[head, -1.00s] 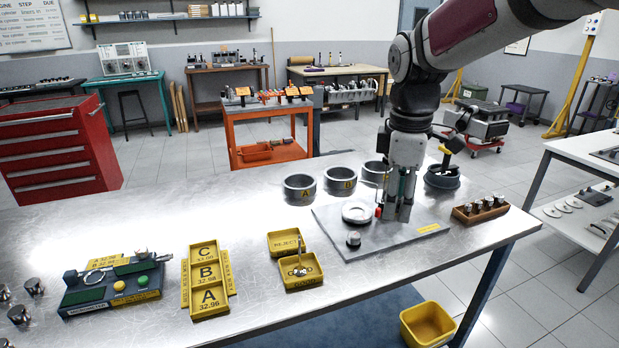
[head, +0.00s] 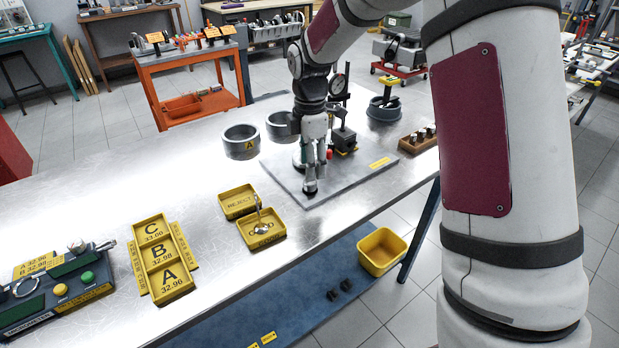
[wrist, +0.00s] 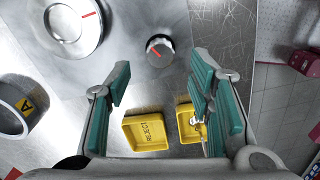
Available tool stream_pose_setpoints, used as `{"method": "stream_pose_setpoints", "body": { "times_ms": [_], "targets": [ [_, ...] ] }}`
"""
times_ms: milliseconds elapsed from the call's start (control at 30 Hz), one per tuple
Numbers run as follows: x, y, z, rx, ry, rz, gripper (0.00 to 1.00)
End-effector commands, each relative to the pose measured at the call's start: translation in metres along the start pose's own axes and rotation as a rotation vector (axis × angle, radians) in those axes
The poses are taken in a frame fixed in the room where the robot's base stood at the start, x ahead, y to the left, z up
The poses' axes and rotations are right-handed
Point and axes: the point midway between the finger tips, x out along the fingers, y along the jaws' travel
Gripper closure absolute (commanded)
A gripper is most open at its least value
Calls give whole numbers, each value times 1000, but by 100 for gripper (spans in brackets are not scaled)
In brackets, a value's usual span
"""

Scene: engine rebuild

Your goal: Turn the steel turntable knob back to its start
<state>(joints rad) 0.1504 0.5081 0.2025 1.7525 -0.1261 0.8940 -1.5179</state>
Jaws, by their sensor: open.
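The steel turntable knob (wrist: 160,50) is a small dark knob with a bright top and a red mark. It stands on the grey plate (wrist: 135,28), beside the round steel turntable (wrist: 73,30), which has its own red mark. In the head view the knob (head: 309,188) is at the plate's front, just under my gripper (head: 313,172). The turntable there is largely hidden behind my fingers. In the wrist view my gripper (wrist: 160,78) is open and empty, its green pads apart. The knob appears between and beyond the fingertips; I cannot tell whether they touch it.
A dial gauge stand (head: 342,110) rises from the plate behind my gripper. Grey rings, one marked A (head: 241,142), stand to the left. The yellow REJECT tray (head: 238,202) and GOOD tray (head: 262,233) lie in front. A wooden block (head: 419,139) holds parts at right.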

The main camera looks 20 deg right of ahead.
Motion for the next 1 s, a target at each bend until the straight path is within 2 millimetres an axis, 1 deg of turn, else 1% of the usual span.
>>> {"method": "stream_pose_setpoints", "body": {
  "times_ms": [33, 100, 200, 300, 467, 700, 733, 933, 1000],
  "targets": [
    [10, -1, 0, 0, 0, -4, 52],
    [22, -1, 0, 0, 0, -4, 52],
    [36, -1, 0, 1, 1, -3, 52],
    [45, 0, 0, 2, 0, -2, 52],
    [52, 0, 0, 2, 0, 0, 52],
    [53, 0, 0, 2, 0, 0, 52],
    [52, 0, 0, 2, 0, 0, 54],
    [52, 0, 0, 2, 0, 0, 100],
    [52, 0, 0, 2, 0, 0, 100]
  ]
}}
